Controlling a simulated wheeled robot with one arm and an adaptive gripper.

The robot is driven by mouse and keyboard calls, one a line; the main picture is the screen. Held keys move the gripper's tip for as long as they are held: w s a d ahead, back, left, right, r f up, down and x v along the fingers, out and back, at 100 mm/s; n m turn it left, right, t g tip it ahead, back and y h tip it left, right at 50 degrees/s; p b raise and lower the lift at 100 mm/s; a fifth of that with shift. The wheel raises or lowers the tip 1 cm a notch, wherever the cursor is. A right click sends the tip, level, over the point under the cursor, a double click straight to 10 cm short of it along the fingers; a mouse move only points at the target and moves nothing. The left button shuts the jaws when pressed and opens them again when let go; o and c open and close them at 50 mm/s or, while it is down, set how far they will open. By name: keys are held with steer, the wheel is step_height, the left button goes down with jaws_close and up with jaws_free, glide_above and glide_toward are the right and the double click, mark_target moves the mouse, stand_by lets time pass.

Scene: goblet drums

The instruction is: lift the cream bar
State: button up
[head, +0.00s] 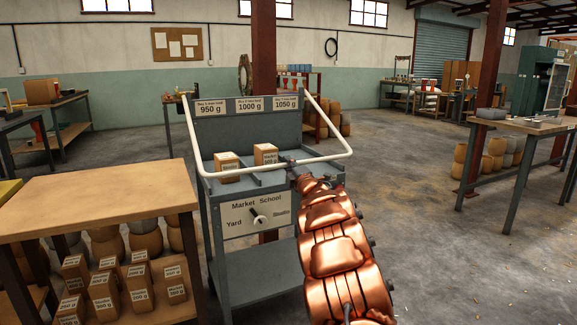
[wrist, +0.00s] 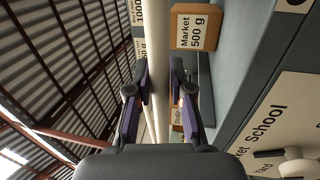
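The cream bar (head: 243,171) is a bent rail across the front of a grey cart, with its ends rising at both sides. In the head view my gripper (head: 292,166) is at the right part of its front stretch, small and partly hidden by my copper arm. In the wrist view the bar (wrist: 151,60) runs lengthwise between the two fingers of my gripper (wrist: 159,78). The fingers stand apart, one on each side of the bar. I cannot tell whether either finger touches it. The bar appears level and attached to the cart.
Two labelled boxes (head: 227,166) (head: 265,154) stand on the cart's tray behind the bar; the wrist view shows a "Market 500 g" box (wrist: 194,28) close by. A sign panel (head: 272,207) with a knob is below. A wooden table (head: 100,190) stands left. Floor to the right is open.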

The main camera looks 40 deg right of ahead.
jaws_close()
steer(key=shift+r, duration=0.1)
